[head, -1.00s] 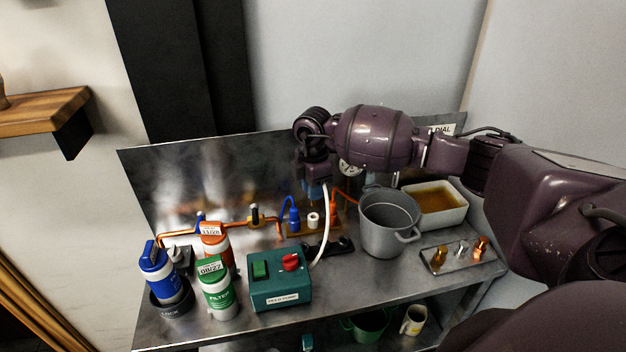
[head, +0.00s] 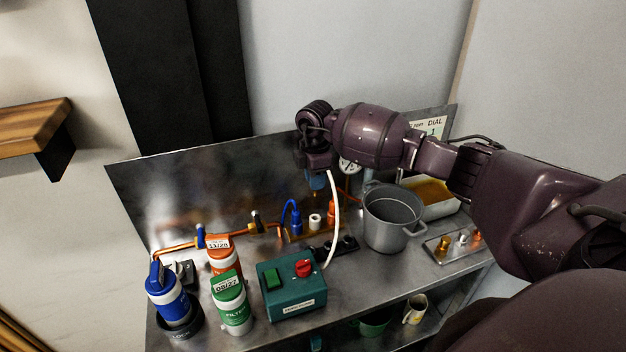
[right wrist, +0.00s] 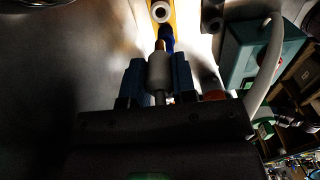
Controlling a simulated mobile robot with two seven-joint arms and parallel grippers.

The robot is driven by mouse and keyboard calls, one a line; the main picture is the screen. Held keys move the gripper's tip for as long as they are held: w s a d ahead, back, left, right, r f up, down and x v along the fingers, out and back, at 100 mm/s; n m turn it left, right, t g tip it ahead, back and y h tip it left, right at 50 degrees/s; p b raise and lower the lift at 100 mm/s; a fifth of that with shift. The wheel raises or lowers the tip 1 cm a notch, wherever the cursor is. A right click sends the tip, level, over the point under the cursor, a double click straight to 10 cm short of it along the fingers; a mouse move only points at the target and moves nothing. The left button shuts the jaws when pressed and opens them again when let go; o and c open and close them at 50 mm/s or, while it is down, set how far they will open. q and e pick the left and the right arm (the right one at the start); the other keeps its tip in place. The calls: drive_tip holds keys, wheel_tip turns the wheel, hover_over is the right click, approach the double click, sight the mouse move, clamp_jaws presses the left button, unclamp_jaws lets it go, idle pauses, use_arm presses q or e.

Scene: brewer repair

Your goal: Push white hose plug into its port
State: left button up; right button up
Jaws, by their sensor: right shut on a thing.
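My right gripper (head: 316,182) is above the back of the metal bench, pointing down. In the right wrist view its blue fingers (right wrist: 158,84) are shut on the white hose plug (right wrist: 159,70), a pale cylinder with a narrow tip. The white hose (head: 335,215) hangs from the gripper to the bench. The white port (head: 315,221) is a round ring on the block between the blue plug (head: 296,222) and the orange plug (head: 332,212). In the right wrist view the white port (right wrist: 160,11) lies ahead of the plug tip, apart from it. My left gripper is not in view.
A grey pot (head: 391,220) stands right of the ports. A green pump box (head: 292,287) is in front, with filter canisters (head: 232,305) to its left. A metal backsplash (head: 200,195) rises behind. A small fittings tray (head: 455,244) lies at the right.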

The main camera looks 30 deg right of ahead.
sight(315, 195)
drive_tip(key=shift+f, duration=0.2)
drive_tip(key=shift+f+b, duration=0.2)
drive_tip(key=shift+b, duration=0.1)
drive_tip(key=shift+f+b, duration=1.75)
drive_tip(key=shift+f, duration=0.65)
drive_tip(key=shift+f+b, duration=0.45)
drive_tip(key=shift+f, duration=0.65)
drive_tip(key=shift+f, duration=0.35)
drive_tip(key=shift+f, duration=0.45)
